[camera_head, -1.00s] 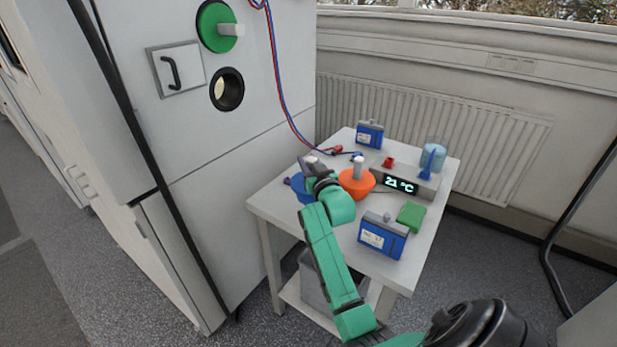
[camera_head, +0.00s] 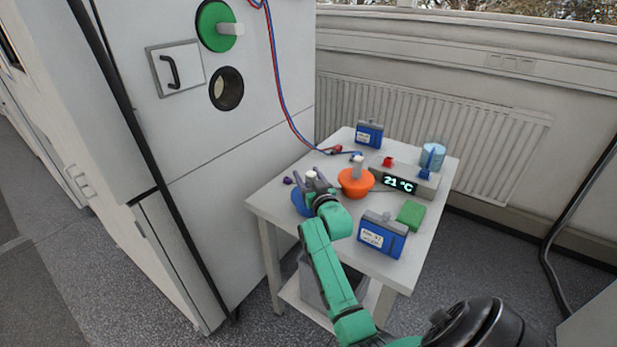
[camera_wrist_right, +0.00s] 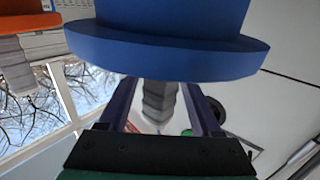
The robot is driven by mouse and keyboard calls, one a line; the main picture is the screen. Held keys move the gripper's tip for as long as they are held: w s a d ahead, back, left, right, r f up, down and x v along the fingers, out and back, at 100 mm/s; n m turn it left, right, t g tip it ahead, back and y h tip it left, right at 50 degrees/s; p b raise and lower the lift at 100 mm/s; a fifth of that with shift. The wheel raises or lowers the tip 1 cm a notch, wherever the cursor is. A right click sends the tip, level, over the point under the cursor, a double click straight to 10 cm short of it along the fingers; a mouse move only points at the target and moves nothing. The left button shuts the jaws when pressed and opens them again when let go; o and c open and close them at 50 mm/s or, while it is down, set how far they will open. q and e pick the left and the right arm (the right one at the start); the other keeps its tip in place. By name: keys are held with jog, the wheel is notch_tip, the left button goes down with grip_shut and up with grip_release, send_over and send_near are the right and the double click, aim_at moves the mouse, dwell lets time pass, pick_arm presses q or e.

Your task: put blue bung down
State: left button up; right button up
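The blue bung (camera_head: 301,203) is on the table's left edge area, partly hidden behind my right gripper. Its pale grey handle stands up between my fingers. My right gripper (camera_head: 310,178) is open around the handle. In the right wrist view the blue bung (camera_wrist_right: 170,45) fills the top, and its grey handle (camera_wrist_right: 160,102) lies between the two purple fingers (camera_wrist_right: 160,110) with gaps at the sides. My left gripper is not in view.
An orange bung (camera_head: 355,183) stands close to the right of my gripper. The table (camera_head: 280,196) also holds blue battery boxes (camera_head: 383,234), a green block (camera_head: 410,215) and a display unit (camera_head: 407,181). The cabinet has an open round port (camera_head: 227,89) and a green bung (camera_head: 217,27).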

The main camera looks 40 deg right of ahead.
jog(key=v, duration=1.2)
jog(key=shift+r, duration=0.15)
